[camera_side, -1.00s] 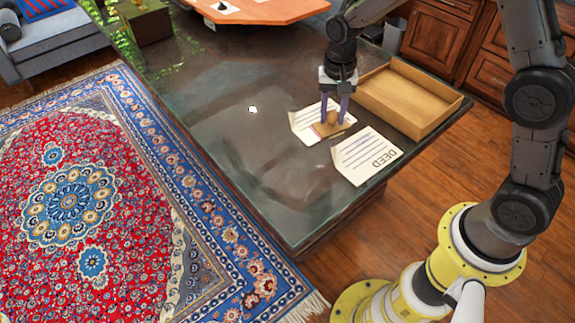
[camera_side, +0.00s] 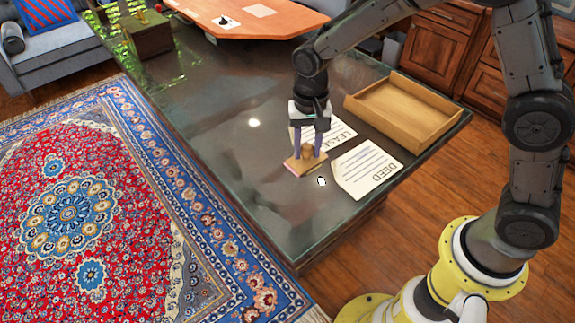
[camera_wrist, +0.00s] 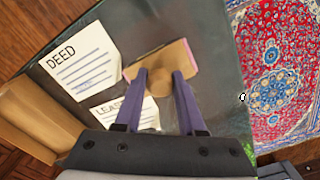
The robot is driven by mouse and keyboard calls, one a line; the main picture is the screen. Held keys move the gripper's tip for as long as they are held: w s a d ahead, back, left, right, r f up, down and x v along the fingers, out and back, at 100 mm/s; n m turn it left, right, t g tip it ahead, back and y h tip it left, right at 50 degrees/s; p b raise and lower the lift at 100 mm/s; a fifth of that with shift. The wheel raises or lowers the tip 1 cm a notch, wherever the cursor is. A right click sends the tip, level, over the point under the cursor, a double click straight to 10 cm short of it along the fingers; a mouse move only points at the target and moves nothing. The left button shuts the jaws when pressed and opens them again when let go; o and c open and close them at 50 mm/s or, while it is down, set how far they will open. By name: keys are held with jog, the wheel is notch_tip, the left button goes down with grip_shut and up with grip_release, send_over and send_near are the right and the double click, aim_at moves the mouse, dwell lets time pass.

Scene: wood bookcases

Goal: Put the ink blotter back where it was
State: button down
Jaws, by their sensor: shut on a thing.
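The ink blotter (camera_side: 302,164) is a tan wooden block with a round knob on top and a pink edge underneath. My gripper (camera_side: 308,152) is shut on its knob from above, and the blotter is at or just above the dark tabletop (camera_side: 225,110); I cannot tell whether it touches. It is left of the DEED paper (camera_side: 364,168) and in front of the LEASE paper (camera_side: 340,133).
An open wooden tray (camera_side: 395,118) stands at the table's right edge, behind the papers. A greenish box (camera_side: 147,36) and an orange-brown raised board (camera_side: 245,15) are at the far end. The tabletop left of the blotter is clear. A patterned rug (camera_side: 70,215) covers the floor at left.

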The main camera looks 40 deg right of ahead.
jog(key=w+f, duration=0.2)
jog(key=f, duration=0.1)
jog(key=w+a+f, duration=0.1)
jog(key=w+f, duration=0.2)
jog(key=shift+w+a, duration=0.1)
jog(key=shift+a, duration=0.1)
jog(key=shift+f, duration=1.6)
jog(key=shift+f, duration=0.1)
jog(key=c, duration=0.5)
grip_release()
jog(key=shift+f, duration=0.1)
notch_tip(320, 180, up, 13)
jog(key=shift+f, duration=0.2)
